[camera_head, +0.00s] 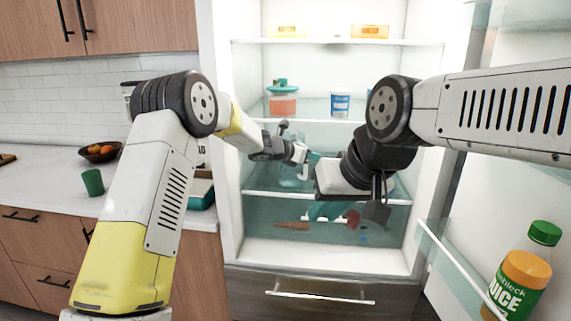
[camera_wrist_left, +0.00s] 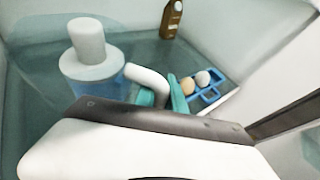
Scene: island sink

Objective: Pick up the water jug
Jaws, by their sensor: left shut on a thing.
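The water jug (camera_wrist_left: 90,62) has a clear blue body, a white lid and a white curved handle, seen from close above in the left wrist view. In the head view it stands on a middle fridge shelf, and its pale body (camera_head: 288,179) is partly hidden behind my left gripper (camera_head: 298,153). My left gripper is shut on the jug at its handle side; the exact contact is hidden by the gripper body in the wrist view. My right gripper (camera_head: 376,212) hangs in front of the fridge, to the right of the jug. Its fingers are too unclear to judge.
An egg holder (camera_wrist_left: 207,90) and a brown bottle (camera_wrist_left: 171,18) are near the jug. A shelf above holds a red container (camera_head: 282,103) and a white-blue tub (camera_head: 340,104). The open door holds a juice bottle (camera_head: 521,272). A counter (camera_head: 50,190) lies left.

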